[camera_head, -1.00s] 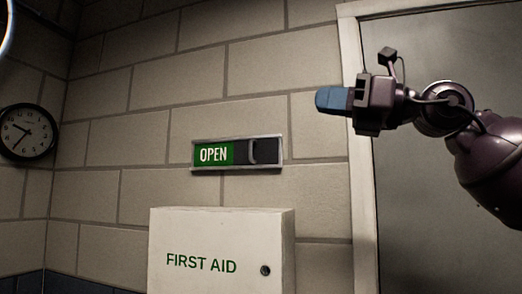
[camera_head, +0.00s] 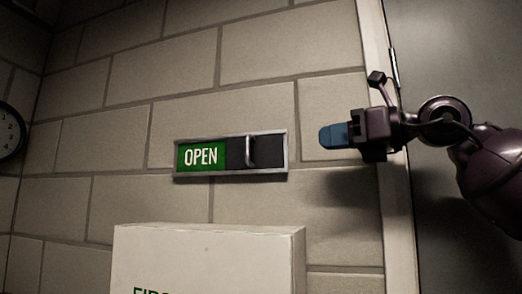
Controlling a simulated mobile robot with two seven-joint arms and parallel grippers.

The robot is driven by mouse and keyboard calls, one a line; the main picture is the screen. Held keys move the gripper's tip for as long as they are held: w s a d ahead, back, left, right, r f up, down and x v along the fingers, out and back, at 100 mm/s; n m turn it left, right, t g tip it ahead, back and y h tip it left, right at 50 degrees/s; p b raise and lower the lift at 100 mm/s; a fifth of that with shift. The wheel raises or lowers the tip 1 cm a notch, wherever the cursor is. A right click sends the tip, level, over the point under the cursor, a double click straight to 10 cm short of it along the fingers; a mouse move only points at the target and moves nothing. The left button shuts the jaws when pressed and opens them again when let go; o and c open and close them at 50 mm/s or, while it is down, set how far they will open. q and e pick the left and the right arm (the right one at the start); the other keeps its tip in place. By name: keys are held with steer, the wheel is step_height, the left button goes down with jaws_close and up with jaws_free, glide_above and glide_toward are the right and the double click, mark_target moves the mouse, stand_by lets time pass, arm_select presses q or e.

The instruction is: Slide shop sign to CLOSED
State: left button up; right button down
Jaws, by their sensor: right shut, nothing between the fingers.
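The shop sign (camera_head: 230,155) is a metal-framed slider fixed to the block wall. Its left part is green and reads OPEN (camera_head: 201,156); its right part is a dark sliding panel (camera_head: 270,152). My right gripper (camera_head: 322,137) comes in from the right with blue fingers, shut and empty. It is to the right of the sign, apart from it, at about the handle's height in the picture. My left gripper is not in view.
A white first aid box (camera_head: 207,262) sticks out from the wall below the sign. A door frame (camera_head: 382,150) and grey door (camera_head: 455,60) are at the right, behind my right arm. A wall clock (camera_head: 10,131) is cut off at the left edge.

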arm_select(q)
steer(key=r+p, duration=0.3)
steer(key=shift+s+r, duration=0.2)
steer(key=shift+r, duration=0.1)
arm_select(e)
steer(key=x, duration=1.4)
steer(key=shift+s, duration=0.15)
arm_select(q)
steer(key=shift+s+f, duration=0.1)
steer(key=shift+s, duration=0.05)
